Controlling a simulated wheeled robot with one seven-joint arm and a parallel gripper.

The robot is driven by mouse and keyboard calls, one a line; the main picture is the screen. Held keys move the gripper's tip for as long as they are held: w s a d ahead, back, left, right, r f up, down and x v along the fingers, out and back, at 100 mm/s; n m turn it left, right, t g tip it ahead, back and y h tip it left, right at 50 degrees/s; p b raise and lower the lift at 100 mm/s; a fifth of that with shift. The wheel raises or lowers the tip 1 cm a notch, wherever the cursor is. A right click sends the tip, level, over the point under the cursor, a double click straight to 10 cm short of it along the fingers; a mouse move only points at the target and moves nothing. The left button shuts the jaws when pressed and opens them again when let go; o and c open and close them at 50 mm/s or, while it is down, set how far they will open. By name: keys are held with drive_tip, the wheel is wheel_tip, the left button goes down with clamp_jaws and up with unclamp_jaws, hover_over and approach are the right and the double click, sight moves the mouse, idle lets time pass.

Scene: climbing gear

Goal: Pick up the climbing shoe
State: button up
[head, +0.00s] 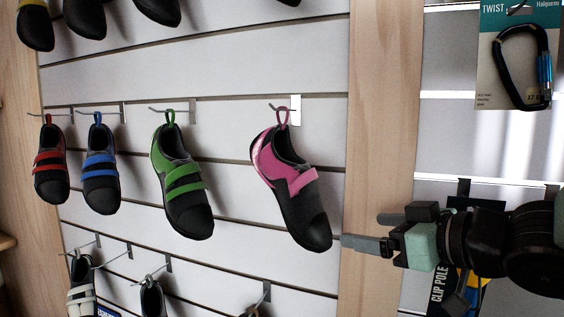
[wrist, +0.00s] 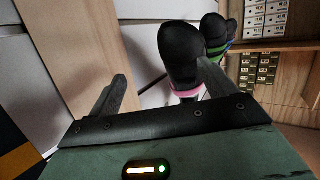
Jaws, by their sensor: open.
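Several climbing shoes hang by heel loops from hooks on the white slat wall. The pink and black shoe (head: 291,185) is nearest my gripper, toe tilted down to the right. Left of it hang a green-strapped shoe (head: 181,183), a blue-strapped one (head: 100,170) and a red-strapped one (head: 50,168). My gripper (head: 370,231) is open and empty, to the right of the pink shoe's toe and apart from it. In the wrist view, the pink shoe's dark toe (wrist: 188,50) shows beyond my gripper (wrist: 165,82), toward the right finger, which hides part of it.
A wooden post (head: 382,120) stands between the shoe panel and the right panel. A packaged carabiner (head: 522,77) hangs at upper right. More shoes hang above and below the row. A clip pole package (head: 438,289) is partly hidden behind my arm.

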sight(310, 178)
wheel_tip(310, 178, up, 7)
drive_tip(key=s+n+y+p, duration=0.1)
drive_tip(key=n+y+p, duration=0.1)
drive_tip(key=y, duration=0.2)
drive_tip(key=p+x, duration=0.1)
drive_tip(key=x, duration=0.3)
drive_tip(key=p+x, duration=0.1)
drive_tip(key=x, duration=0.2)
drive_tip(key=p+x, duration=0.1)
drive_tip(key=x, duration=0.3)
drive_tip(key=shift+s+a, duration=0.15)
drive_tip(key=shift+a, duration=0.4)
drive_tip(key=x, duration=0.1)
drive_tip(key=p+x, duration=0.2)
drive_tip(key=x, duration=0.1)
drive_tip(key=shift+s+a+r, duration=0.15)
drive_tip(key=shift+s+r, duration=0.1)
drive_tip(key=shift+r, duration=0.05)
drive_tip(key=shift+w+a+f+p, duration=0.1)
drive_tip(key=shift+w+a+p, duration=0.2)
drive_tip(key=shift+w+a, duration=0.15)
drive_tip(key=shift+c, duration=0.3)
drive_tip(key=c, duration=1)
drive_tip(key=shift+c, duration=0.5)
